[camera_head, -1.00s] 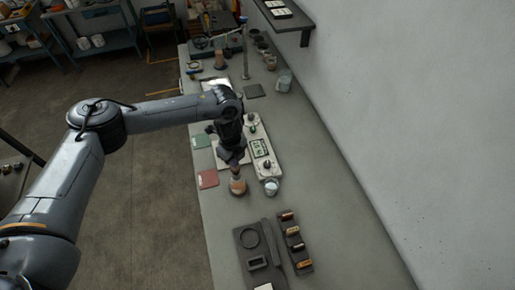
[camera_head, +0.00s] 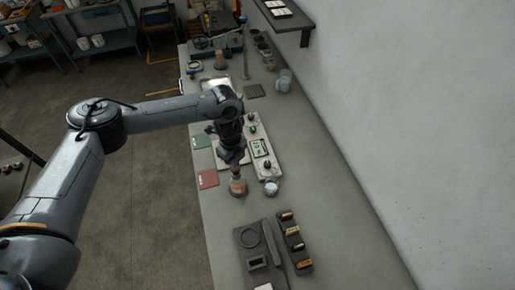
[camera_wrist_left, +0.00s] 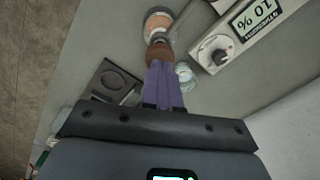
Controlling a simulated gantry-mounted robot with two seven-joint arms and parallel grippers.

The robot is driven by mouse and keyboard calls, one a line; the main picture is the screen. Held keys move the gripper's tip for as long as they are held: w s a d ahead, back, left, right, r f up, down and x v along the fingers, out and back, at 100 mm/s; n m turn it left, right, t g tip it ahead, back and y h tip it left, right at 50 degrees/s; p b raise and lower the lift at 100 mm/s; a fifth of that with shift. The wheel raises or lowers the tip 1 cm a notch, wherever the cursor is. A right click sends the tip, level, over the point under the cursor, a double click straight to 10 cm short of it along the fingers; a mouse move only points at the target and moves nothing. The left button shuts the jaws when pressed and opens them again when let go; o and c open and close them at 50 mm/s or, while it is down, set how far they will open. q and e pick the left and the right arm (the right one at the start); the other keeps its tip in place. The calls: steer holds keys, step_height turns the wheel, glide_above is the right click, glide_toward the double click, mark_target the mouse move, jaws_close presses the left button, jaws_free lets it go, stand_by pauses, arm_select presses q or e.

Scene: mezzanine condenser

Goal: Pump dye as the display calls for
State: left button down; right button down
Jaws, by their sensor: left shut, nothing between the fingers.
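My left gripper (camera_head: 235,166) is shut and empty, pointing down over a dye bottle (camera_head: 238,188). In the left wrist view the purple fingers (camera_wrist_left: 160,75) end at the bottle's brown top (camera_wrist_left: 157,52); I cannot tell whether they touch it. The bottle's pale rim (camera_wrist_left: 157,20) shows beyond. A display (camera_head: 260,148) sits on a light panel right of the gripper. In the left wrist view the display (camera_wrist_left: 254,17) is upside down and seems to read 70 %. Beside it is a dark knob (camera_wrist_left: 220,56). My right gripper is not in view.
A small glass cup (camera_head: 271,188) stands right of the bottle. A green card (camera_head: 204,141) and a red card (camera_head: 208,179) lie at the bench's left edge. A dark holder (camera_head: 250,238) and a rack of several vials (camera_head: 294,243) are nearer.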

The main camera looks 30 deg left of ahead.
arm_select(q)
steer(key=shift+f, duration=0.35)
steer(key=shift+f, duration=0.15)
steer(key=shift+f+b, duration=1.1)
steer(key=shift+f, duration=0.4)
steer(key=shift+r, duration=0.1)
steer(key=shift+r+p, duration=0.45)
steer(key=shift+p, duration=0.05)
step_height(320, 180, up, 5)
steer(key=p, duration=0.4)
